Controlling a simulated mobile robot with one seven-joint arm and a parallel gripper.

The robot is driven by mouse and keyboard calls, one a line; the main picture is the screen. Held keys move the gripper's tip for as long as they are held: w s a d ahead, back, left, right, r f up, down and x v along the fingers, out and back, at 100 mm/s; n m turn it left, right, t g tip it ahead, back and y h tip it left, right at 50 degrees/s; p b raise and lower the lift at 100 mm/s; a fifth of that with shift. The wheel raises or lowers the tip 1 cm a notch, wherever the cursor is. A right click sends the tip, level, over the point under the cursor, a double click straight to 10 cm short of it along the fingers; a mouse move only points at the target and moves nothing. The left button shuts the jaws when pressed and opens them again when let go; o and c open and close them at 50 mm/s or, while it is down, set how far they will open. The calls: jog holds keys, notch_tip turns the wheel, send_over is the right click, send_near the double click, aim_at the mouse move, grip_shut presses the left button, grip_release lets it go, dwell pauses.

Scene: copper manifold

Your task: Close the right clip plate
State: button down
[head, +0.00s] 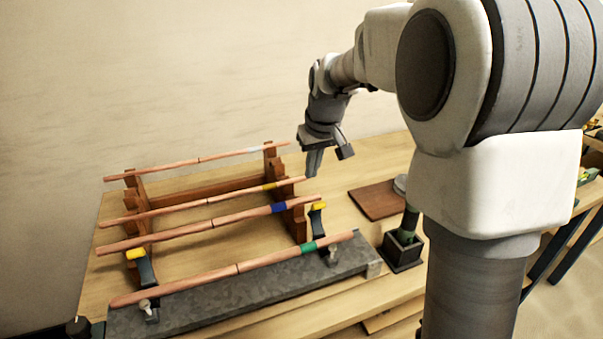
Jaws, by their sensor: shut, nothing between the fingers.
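The right clip plate (319,221) is a dark plate with a yellow tip. It stands raised at the right end of the grey slab (350,262), behind the green-banded copper pipe (275,256) and near a small metal knob (333,256). The left clip plate (145,269) also stands raised, with a yellow tip, at the slab's left end. The green-banded pipe lies along the slab. My gripper (312,172) is shut and empty, pointing down, above and behind the right clip plate and apart from it in the picture. Its exact distance cannot be told.
A wooden rack (271,165) behind the slab holds copper pipes with blue (225,222), yellow (230,198) and white (220,156) bands. A dark holder (403,252) with a green-topped item and a brown board (377,201) are to the right. Bare table lies between.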

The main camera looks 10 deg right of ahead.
aim_at(315, 216)
jog(key=x, duration=0.9)
jog(key=shift+w+f, duration=0.1)
jog(key=shift+f, duration=0.25)
jog(key=shift+s+d+f, duration=0.1)
jog(key=shift+s+d, duration=0.1)
jog(key=shift+s, duration=0.7)
jog(key=shift+s+d+f, duration=0.1)
jog(key=shift+s+d, duration=0.1)
jog(key=shift+s, duration=0.75)
jog(key=shift+b, duration=0.4)
jog(key=shift+s+f+b, duration=0.1)
jog(key=shift+b, duration=0.25)
jog(key=shift+t+b, duration=0.5)
jog(key=shift+t, duration=0.1)
